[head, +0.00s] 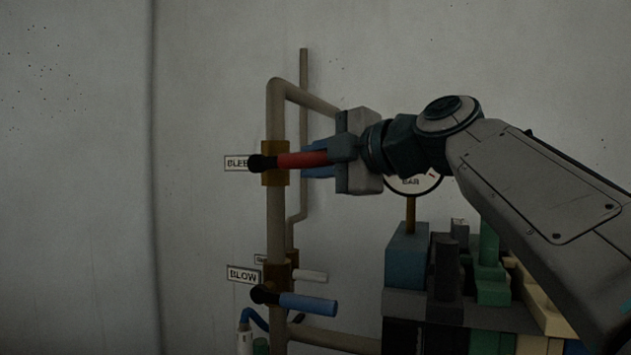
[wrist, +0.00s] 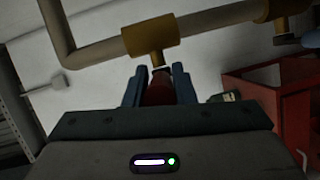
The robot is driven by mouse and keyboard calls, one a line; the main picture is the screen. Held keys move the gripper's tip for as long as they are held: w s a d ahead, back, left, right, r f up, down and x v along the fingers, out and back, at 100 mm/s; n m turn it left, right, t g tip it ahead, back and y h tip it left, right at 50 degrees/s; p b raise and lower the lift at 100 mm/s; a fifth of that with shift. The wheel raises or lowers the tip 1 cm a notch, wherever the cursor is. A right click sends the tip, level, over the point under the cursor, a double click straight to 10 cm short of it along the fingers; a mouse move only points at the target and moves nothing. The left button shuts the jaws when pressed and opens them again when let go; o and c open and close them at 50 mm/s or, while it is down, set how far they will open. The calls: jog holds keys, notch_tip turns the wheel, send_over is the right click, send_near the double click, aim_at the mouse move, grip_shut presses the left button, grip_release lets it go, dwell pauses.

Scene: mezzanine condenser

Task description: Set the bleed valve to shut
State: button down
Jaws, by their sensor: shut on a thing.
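The bleed valve (head: 272,176) is a brass body on a vertical tan pipe, beside a partly covered label reading "BLEE" (head: 237,163). Its red lever (head: 300,159) points right, roughly level and across the pipe. My gripper (head: 322,158) comes from the right and is shut on the lever's outer end. In the wrist view the blue fingers (wrist: 160,88) stand on either side of the red lever (wrist: 158,92), with the brass valve body (wrist: 150,37) just beyond. The lever's outer end is hidden by my gripper.
Below is a valve labelled "BLOW" (head: 243,275) with a blue lever (head: 308,304) pointing right. A pale lever (head: 311,276) is near it. A gauge (head: 412,184) is partly behind my arm. Several blocks stand at lower right. The wall at left is clear.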

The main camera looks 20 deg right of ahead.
jog(key=shift+f+t+b, duration=0.3)
jog(key=shift+f+b, duration=0.2)
jog(key=shift+b, duration=0.45)
jog(key=c, duration=1.2)
grip_release()
jog(key=shift+r, duration=0.1)
